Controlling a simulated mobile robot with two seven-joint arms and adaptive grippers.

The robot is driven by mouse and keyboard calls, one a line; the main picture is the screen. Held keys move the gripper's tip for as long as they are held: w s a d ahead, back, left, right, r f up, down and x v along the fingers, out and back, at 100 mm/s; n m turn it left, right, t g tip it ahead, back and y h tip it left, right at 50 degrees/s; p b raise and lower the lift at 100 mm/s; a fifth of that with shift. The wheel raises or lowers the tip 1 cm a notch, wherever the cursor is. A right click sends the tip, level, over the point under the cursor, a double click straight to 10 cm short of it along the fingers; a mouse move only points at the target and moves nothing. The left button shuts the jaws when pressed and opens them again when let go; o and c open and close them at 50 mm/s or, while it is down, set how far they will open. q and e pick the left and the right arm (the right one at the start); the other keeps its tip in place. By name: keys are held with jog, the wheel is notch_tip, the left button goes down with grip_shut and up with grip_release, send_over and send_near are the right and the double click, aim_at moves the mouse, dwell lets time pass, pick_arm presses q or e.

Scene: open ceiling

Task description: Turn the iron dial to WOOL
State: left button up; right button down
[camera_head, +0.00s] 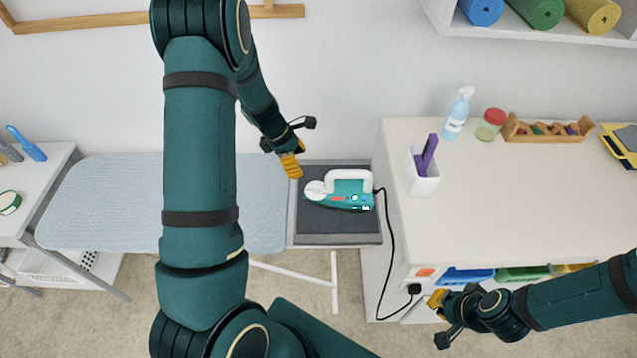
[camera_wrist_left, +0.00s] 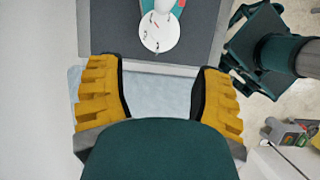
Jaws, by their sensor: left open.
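The teal iron (camera_head: 350,196) with a white handle lies on a dark grey rest pad (camera_head: 338,238) at the right end of the ironing board. Its round white dial (camera_head: 315,190) is on its left end. In the left wrist view the dial (camera_wrist_left: 161,32) has small dark marks and a red mark, too small to read. My left gripper (camera_head: 292,165) is above and left of the dial; in its wrist view its yellow fingers (camera_wrist_left: 160,88) are wide apart, with nothing between them. My right gripper (camera_head: 438,312) is by the cabinet front, its jaws unclear.
The pale blue ironing board (camera_head: 110,200) extends left. A white cabinet (camera_head: 520,190) stands right of the iron, with a white cup (camera_head: 422,180), spray bottle (camera_head: 458,115) and jar (camera_head: 490,124) on top. A black cord (camera_head: 391,240) runs from the iron to a socket.

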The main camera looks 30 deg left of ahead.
aim_at(315, 186)
pick_arm(q)
jog(key=x, duration=1.2)
jog(key=shift+w+d+b, duration=0.1)
jog(key=shift+b, duration=0.3)
jog(key=shift+o, duration=0.2)
grip_shut()
